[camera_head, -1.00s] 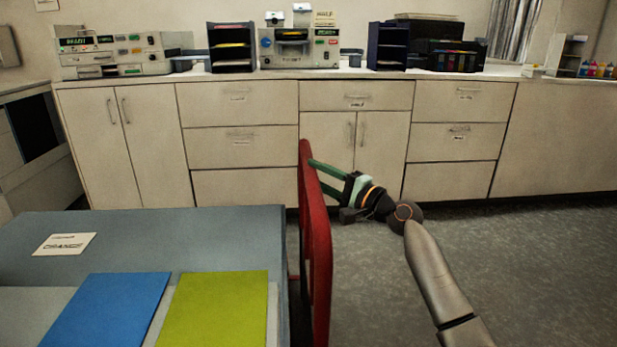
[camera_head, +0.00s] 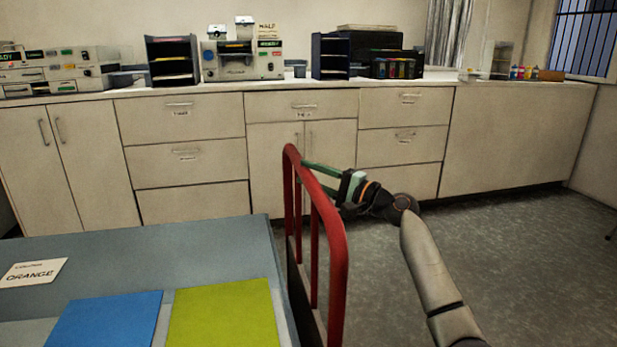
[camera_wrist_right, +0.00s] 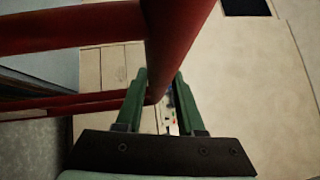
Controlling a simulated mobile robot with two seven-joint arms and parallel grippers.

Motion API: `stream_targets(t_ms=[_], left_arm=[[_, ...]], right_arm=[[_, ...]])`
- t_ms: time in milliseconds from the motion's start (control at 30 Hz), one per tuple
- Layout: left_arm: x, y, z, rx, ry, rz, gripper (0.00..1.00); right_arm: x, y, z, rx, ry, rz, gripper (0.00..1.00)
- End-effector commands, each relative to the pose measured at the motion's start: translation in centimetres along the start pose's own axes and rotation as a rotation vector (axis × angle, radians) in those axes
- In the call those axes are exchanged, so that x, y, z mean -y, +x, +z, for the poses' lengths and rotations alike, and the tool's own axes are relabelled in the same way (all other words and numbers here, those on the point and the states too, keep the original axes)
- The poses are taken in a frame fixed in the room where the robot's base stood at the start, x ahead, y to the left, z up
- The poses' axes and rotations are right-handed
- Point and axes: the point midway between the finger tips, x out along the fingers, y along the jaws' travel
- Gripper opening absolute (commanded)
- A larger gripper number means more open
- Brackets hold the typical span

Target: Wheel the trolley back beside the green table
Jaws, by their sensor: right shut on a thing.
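In the right wrist view the red handle bar (camera_wrist_right: 176,45) passes between the two green fingers (camera_wrist_right: 160,78). The trolley's wheels and lower part are hidden. No green table shows in these frames. My left gripper is out of view.
A blue sheet (camera_head: 105,322), a yellow-green sheet (camera_head: 224,318) and a card reading ORANGE (camera_head: 32,272) lie on the blue-grey top. Beige cabinets (camera_head: 190,160) with machines on their counter line the far wall. The grey floor (camera_head: 530,265) to the right is clear.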

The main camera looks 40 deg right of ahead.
Motion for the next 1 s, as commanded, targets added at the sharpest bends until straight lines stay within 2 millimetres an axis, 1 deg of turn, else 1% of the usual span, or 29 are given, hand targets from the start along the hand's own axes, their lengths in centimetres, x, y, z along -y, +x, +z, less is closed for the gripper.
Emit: stream_targets(t_ms=[33, 200, 233, 467, 767, 867, 1000], left_arm=[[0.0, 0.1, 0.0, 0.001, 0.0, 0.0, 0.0], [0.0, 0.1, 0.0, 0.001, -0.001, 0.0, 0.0], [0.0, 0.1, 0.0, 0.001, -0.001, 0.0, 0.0], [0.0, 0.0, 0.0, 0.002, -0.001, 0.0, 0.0], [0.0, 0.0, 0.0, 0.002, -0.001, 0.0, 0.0], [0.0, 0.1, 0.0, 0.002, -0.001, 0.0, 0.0], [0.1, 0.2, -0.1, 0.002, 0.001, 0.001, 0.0]], right_arm=[[0.8, 0.2, 0.4, 0.009, -0.001, -0.015, 0.0], [0.8, 0.2, 0.5, 0.01, -0.001, -0.016, 0.0], [0.8, 0.2, 0.5, 0.01, -0.001, -0.016, 0.41], [0.5, 0.1, 0.3, 0.008, -0.001, -0.01, 0.67], [0.2, -0.1, 0.2, 0.006, 0.0, -0.005, 0.67], [0.1, -0.8, 0.2, 0.005, 0.0, -0.003, 0.67], [0.1, -2.8, 0.2, 0.005, -0.001, -0.001, 0.67]])
